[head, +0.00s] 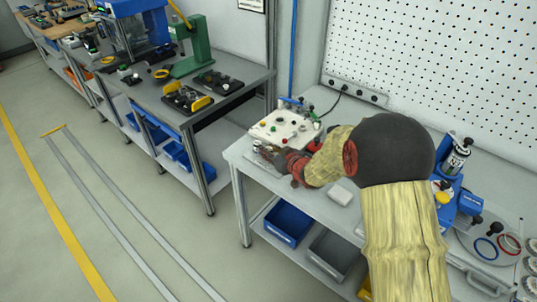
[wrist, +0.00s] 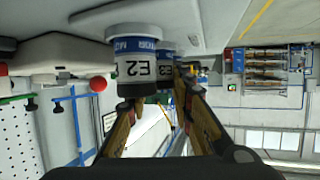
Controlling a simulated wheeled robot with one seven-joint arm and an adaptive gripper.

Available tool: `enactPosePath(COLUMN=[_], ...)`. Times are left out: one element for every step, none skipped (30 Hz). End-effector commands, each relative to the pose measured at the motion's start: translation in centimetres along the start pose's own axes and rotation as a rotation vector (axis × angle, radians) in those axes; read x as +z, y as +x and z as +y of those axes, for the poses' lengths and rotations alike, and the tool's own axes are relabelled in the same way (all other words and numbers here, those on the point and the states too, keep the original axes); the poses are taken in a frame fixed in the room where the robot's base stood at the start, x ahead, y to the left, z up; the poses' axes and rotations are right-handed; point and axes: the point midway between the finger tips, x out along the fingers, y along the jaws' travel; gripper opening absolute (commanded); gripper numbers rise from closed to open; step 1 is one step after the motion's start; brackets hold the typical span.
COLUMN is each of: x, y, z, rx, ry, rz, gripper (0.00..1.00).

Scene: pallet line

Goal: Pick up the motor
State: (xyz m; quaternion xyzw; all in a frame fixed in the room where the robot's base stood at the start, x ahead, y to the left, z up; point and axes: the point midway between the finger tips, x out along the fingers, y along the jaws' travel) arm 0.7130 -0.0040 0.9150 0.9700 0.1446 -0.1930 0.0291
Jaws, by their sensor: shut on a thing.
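My gripper (head: 287,165) is at the left end of the near workbench, beside a white-topped box. In the wrist view, which looks upside down, its two fingers (wrist: 156,98) are closed on a motor (wrist: 138,68), a short cylinder with a white and blue label and a dark end. A second similar motor (wrist: 167,65) is just behind it. In the head view my arm and gripper hide the motors. I cannot tell whether the held motor touches the bench surface.
The white-topped box (head: 284,127) with coloured knobs stands close behind the gripper on the near bench (head: 325,205). A small pale block (head: 342,194) lies to the right. Blue (head: 287,223) and grey (head: 332,252) bins sit below. A pegboard (head: 440,60) rises behind.

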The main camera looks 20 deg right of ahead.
Motion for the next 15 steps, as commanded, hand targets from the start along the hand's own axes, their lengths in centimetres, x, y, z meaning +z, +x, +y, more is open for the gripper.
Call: enactPosePath(x=[0.01, 0.01, 0.01, 0.01, 0.01, 0.01, 0.01, 0.01, 0.01, 0.01, 0.01, -0.02, -0.02, -0.02, -0.02], y=[0.00, 0.00, 0.00, 0.00, 0.00, 0.00, 0.00, 0.00, 0.00, 0.00, 0.00, 0.00, 0.00, 0.00, 0.00], z=[0.00, 0.00, 0.00, 0.00, 0.00, 0.00, 0.00, 0.00, 0.00, 0.00, 0.00, 0.01, 0.01, 0.01, 0.01], rx=[0.000, 0.000, 0.000, 0.000, 0.000, 0.000, 0.000, 0.000, 0.000, 0.000, 0.000, 0.000, 0.000, 0.000, 0.000], ry=[0.000, 0.000, 0.000, 0.000, 0.000, 0.000, 0.000, 0.000, 0.000, 0.000, 0.000, 0.000, 0.000, 0.000, 0.000], rz=[0.000, 0.000, 0.000, 0.000, 0.000, 0.000, 0.000, 0.000, 0.000, 0.000, 0.000, 0.000, 0.000, 0.000, 0.000], gripper=[0.15, 0.13, 0.11, 0.09, 0.07, 0.05, 0.03, 0.02, 0.00, 0.00, 0.00, 0.00, 0.00, 0.00, 0.00])
